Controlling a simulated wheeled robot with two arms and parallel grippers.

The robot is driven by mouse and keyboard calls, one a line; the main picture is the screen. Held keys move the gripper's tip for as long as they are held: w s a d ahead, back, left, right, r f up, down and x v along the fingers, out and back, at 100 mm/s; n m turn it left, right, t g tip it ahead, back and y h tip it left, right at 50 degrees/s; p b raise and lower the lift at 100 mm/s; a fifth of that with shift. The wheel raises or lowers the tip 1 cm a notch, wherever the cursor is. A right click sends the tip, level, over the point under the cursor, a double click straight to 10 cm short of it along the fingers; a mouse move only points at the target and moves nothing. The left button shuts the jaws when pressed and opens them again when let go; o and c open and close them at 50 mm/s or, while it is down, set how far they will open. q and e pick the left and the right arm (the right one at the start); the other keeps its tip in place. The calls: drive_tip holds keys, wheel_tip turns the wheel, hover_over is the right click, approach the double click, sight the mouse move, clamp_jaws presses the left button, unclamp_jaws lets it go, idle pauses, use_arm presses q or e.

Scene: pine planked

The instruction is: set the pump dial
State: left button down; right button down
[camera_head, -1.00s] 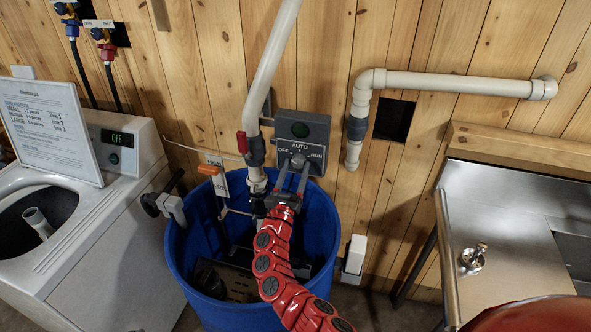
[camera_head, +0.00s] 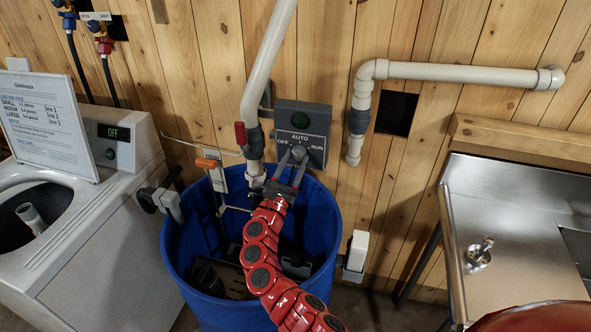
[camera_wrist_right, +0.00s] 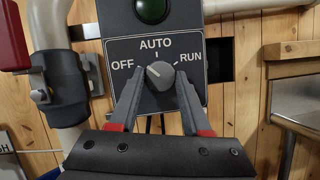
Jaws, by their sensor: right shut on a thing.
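The grey pump control box (camera_head: 318,118) is on the plank wall above the blue barrel, with a dark green lamp and the labels OFF, AUTO and RUN. Its dial (camera_wrist_right: 160,77) is a round grey knob in the right wrist view; its white pointer mark slants up and left, between OFF and AUTO. My right gripper (camera_head: 297,156) reaches up over the barrel. Its two grey fingers are shut on the dial, one on each side, as the right wrist view (camera_wrist_right: 160,92) also shows. My left gripper is not in view.
The blue barrel (camera_head: 328,215) stands below the box. A white pipe (camera_head: 262,75) with a red-handled valve (camera_head: 240,134) runs close at the box's left. A washer (camera_head: 95,235) reading OFF is at left, a metal sink (camera_head: 510,230) at right.

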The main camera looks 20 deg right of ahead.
drive_tip(key=m+g+h+b, duration=0.1)
drive_tip(key=m+g+b, duration=0.1)
drive_tip(key=m+b, duration=0.1)
drive_tip(key=m+g+b, duration=0.2)
drive_tip(key=m+b, duration=0.2)
drive_tip(key=m, duration=0.1)
drive_tip(key=shift+w+a+f+m+h, duration=0.1)
drive_tip(key=shift+a+f+m+h, duration=0.05)
drive_tip(key=shift+m+h, duration=0.2)
drive_tip(key=m+g+b, duration=0.1)
drive_tip(key=m+b, duration=0.1)
drive_tip(key=m, duration=0.1)
drive_tip(key=shift+r+m+g+b, duration=0.2)
drive_tip(key=shift+m+g+b, duration=0.4)
drive_tip(key=shift+m, duration=0.45)
drive_tip(key=m, duration=0.1)
drive_tip(key=m+y+b, duration=0.1)
drive_tip(key=m, duration=0.1)
drive_tip(key=shift+r+m+g+y+b, duration=0.2)
drive_tip(key=shift+m+g+y+b, duration=0.05)
drive_tip(key=shift+m+g+b, duration=0.05)
drive_tip(key=m+y+b, duration=0.1)
drive_tip(key=m, duration=0.1)
drive_tip(key=m+y+b, duration=0.1)
drive_tip(key=m, duration=0.2)
drive_tip(key=shift+r+g, duration=0.2)
drive_tip(key=shift+g, duration=0.1)
drive_tip(key=shift+y, duration=0.3)
